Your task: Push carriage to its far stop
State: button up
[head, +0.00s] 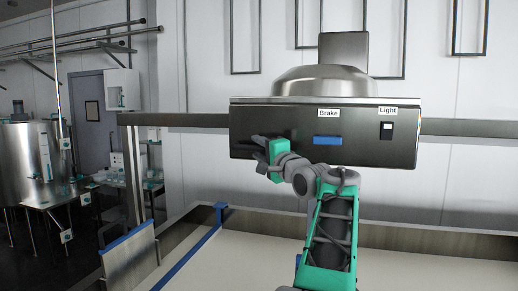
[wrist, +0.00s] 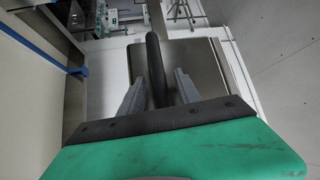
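The carriage (head: 370,150) is a dark box with a steel dome on top, set on a horizontal rail (head: 465,127) in the head view. Its front has a blue Brake control (head: 327,141) and a Light switch (head: 386,130). My gripper (head: 268,147) is at the left part of the carriage's front. In the wrist view, the fingers of my gripper (wrist: 159,78) stand apart on both sides of a dark bar-like handle (wrist: 156,55), with gaps visible beside it. The carriage's steel face (wrist: 200,65) lies behind. Whether a finger touches the bar is unclear.
A pale-floored vat or table (head: 240,265) with a steel rim lies below the carriage. A blue strip (head: 190,258) crosses it at left, with a blue bracket (head: 221,211) on the rim. A large steel tank (head: 20,160) stands far left. Rail shows free on both sides.

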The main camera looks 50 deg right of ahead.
grip_shut()
dwell(1.3)
